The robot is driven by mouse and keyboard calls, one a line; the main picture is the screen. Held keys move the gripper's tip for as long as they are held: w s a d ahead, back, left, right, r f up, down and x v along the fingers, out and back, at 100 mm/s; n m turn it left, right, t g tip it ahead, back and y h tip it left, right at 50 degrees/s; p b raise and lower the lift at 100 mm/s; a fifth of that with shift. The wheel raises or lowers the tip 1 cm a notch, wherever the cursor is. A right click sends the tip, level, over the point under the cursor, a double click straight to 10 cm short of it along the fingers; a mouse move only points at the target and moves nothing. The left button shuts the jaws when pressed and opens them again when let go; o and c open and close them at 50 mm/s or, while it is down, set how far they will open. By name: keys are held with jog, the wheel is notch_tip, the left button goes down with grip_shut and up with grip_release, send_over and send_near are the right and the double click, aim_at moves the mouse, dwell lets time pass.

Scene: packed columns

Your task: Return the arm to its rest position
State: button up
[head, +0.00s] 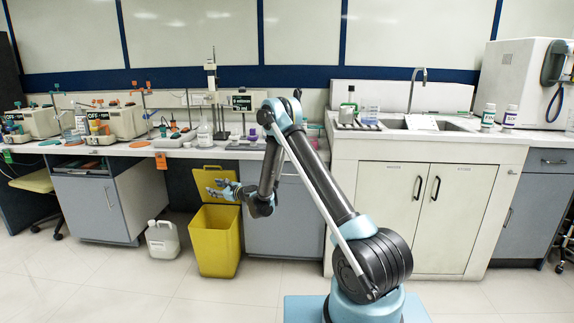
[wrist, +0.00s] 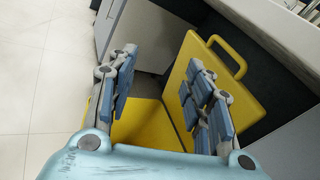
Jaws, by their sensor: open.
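My arm is folded in an upside-down V in the head view, with its forearm hanging down on the left. My gripper (head: 218,190) is at its end, pointing left, in front of the open yellow bin. In the wrist view my gripper (wrist: 160,85) shows its two blue-padded fingers spread apart. Nothing is between them except the view of the yellow bin behind.
The yellow bin (head: 216,243) stands on the floor with its lid (head: 212,180) raised. A white jug (head: 162,239) stands left of it. The lab bench (head: 130,150) and sink cabinet (head: 415,205) run behind my arm. The floor at lower left is clear.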

jog(key=s+d+r+n+g+h, duration=0.15)
jog(key=s+d+r+n, duration=0.35)
jog(key=d+r, duration=0.5)
jog(key=s+d+r+n+g+h, duration=0.1)
jog(key=s+d+r+n+h, duration=0.1)
jog(key=s+d+r+n, duration=0.55)
jog(key=s+d+r+n+g+h, duration=0.1)
jog(key=s+d+r+n+h, duration=0.15)
jog(key=s+d, duration=0.9)
jog(key=s+d+r+n+g+h, duration=0.1)
jog(key=s+d+n+h, duration=0.15)
jog(key=s+d, duration=0.9)
jog(key=s+d+f+n+g+h, duration=0.1)
jog(key=s+d+f+n+h, duration=0.1)
jog(key=s+d+f, duration=0.2)
jog(key=s+d+f+n+g+h, duration=0.1)
jog(key=s+d+f+h, duration=0.2)
jog(key=s+d, duration=0.7)
jog(key=s+f, duration=0.1)
jog(key=s, duration=0.5)
jog(key=shift+s+d+f+n, duration=0.15)
jog(key=shift+d+f+n, duration=0.15)
jog(key=shift+f+n, duration=0.1)
jog(key=shift+g+h, duration=0.25)
